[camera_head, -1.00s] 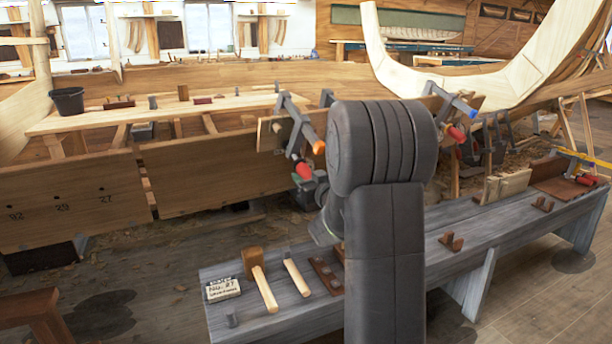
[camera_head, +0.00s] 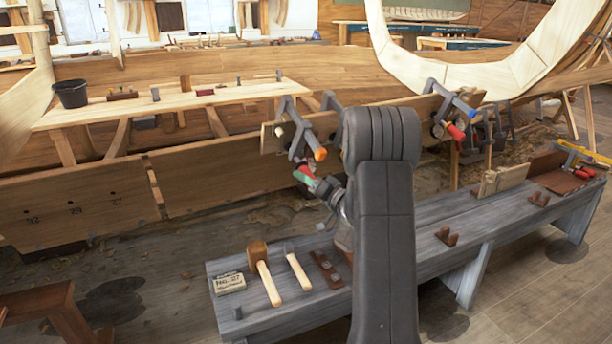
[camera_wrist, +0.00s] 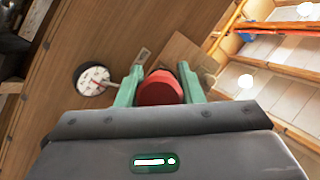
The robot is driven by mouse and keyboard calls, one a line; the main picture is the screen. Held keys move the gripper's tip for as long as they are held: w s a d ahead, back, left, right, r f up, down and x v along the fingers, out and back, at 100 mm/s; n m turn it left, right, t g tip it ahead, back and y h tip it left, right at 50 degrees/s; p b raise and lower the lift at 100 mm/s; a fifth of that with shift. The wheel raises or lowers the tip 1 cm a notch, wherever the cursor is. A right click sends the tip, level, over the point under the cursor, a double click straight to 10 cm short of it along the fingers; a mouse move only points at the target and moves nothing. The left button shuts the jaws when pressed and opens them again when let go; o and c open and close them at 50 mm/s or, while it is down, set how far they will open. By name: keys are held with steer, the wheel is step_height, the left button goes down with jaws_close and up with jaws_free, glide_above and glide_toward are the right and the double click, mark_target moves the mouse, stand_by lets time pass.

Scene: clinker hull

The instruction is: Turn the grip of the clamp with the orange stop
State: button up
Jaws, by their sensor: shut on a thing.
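The clamp with the orange stop (camera_head: 320,154) sits on the plank of the hull, left of my arm in the head view. Its grey frame (camera_head: 294,120) reaches over the plank's top edge. Its red grip (camera_head: 303,172) hangs at the lower end, and my gripper (camera_head: 314,183) meets it there. In the wrist view the red grip (camera_wrist: 160,88) lies between the two green fingers of my gripper (camera_wrist: 160,92), which is shut on it. The wrist view does not show the orange stop.
A second clamp with a blue stop (camera_head: 464,107) and red grip (camera_head: 456,132) is on the plank to the right. A round dial (camera_wrist: 93,79) shows left of the fingers. The grey bench (camera_head: 400,240) below carries a mallet (camera_head: 262,265) and other tools.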

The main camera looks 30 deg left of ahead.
steer(key=shift+s+m+g+y+p, duration=0.1)
steer(key=shift+m+g+y+p, duration=0.35)
steer(key=shift+m+g+y, duration=0.55)
steer(key=m+y, duration=0.1)
steer(key=m, duration=0.2)
steer(key=shift+d, duration=0.1)
steer(key=shift+m+y, duration=0.3)
steer(key=shift+m, duration=0.2)
steer(key=o, duration=1)
steer(key=shift+d+r, duration=0.1)
steer(key=shift+c, duration=0.2)
steer(key=shift+o, duration=0.2)
steer(key=shift+r, duration=0.1)
steer(key=shift+d, duration=0.1)
steer(key=v, duration=1.3)
steer(key=shift+d, duration=0.3)
